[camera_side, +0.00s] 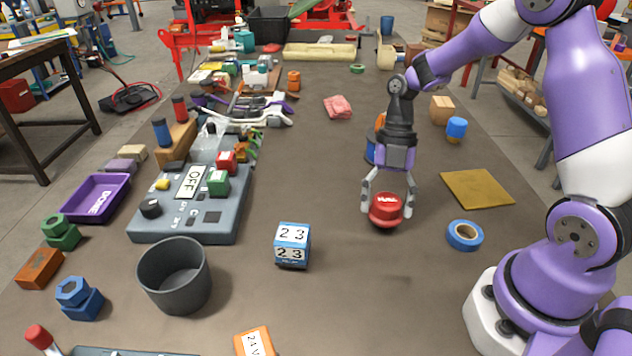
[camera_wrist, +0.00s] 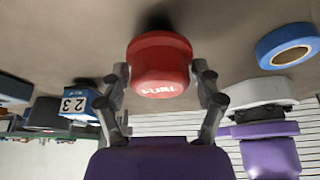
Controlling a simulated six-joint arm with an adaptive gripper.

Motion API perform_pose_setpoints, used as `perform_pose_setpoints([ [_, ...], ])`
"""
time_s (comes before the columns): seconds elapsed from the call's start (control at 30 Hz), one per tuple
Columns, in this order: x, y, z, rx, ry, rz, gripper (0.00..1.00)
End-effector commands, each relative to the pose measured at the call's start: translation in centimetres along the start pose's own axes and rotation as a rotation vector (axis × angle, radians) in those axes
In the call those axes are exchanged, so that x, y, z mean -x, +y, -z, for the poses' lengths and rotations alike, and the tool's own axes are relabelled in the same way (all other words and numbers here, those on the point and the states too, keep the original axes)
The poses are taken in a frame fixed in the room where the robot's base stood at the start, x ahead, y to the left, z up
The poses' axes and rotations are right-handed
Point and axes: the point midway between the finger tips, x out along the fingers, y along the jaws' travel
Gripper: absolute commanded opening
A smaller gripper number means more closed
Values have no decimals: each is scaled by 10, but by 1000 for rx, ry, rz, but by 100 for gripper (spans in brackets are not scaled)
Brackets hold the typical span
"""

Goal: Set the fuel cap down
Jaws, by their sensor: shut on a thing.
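A blue tape roll (camera_side: 464,235) and a yellow-brown square plate (camera_side: 477,189) lie to the right. A blue-and-white number block (camera_side: 292,245) stands to the left, with a dark grey bin (camera_side: 174,276) beyond it. Bare bench (camera_side: 385,290) lies in front.

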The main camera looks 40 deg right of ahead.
Motion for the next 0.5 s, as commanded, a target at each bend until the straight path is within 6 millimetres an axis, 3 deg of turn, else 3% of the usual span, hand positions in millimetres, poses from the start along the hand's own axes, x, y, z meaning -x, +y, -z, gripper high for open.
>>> perform_pose_setpoints([
  [0.2, -2, 0, -1, 0, 0, 0, 32],
  [0.23, -2, 0, -1, 0, 0, 0, 85],
  [0.27, -2, 0, -1, 0, 0, 0, 100],
  [0.5, -2, 0, -1, 0, 0, -1, 100],
])
